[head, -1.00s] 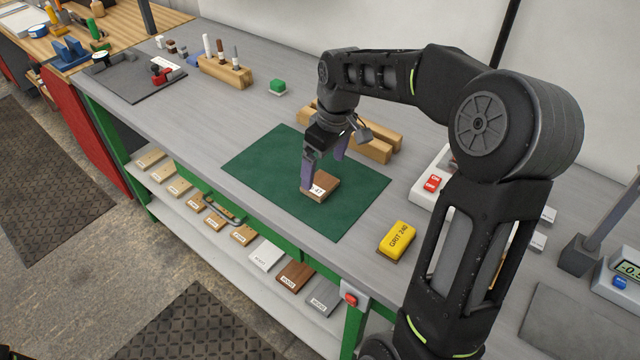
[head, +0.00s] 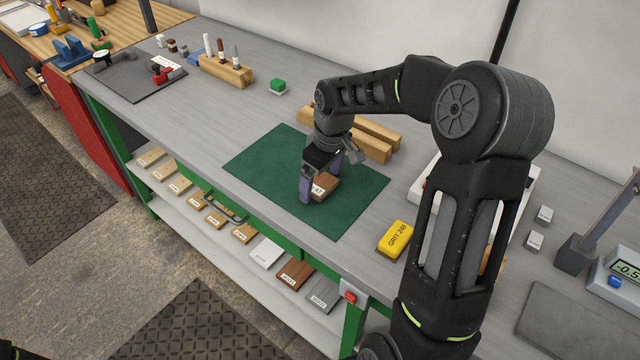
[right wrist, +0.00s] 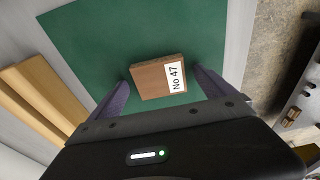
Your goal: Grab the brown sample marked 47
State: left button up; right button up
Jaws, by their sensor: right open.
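The brown sample (head: 326,187) is a small flat block with a white label, lying on the green mat (head: 262,160) on the bench. In the right wrist view the brown sample (right wrist: 152,78) shows its label "No 47". My right gripper (head: 318,192) is open and points down over the mat, with its purple fingers at the sample. In the right wrist view the fingers of the right gripper (right wrist: 160,92) stand on either side of the sample's near end, with gaps between. My left gripper is not in view.
Two wooden bars (head: 365,138) lie behind the mat. A yellow grit block (head: 396,239) lies to the right of the mat. Several sample boards lie on the shelf below.

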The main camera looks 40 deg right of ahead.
aim_at(321, 184)
jog(key=c, duration=1.4)
jog(key=shift+r, duration=0.1)
jog(key=shift+c, duration=0.2)
notch_tip(321, 184, up, 10)
jog(key=b, duration=0.1)
dwell(0.4)
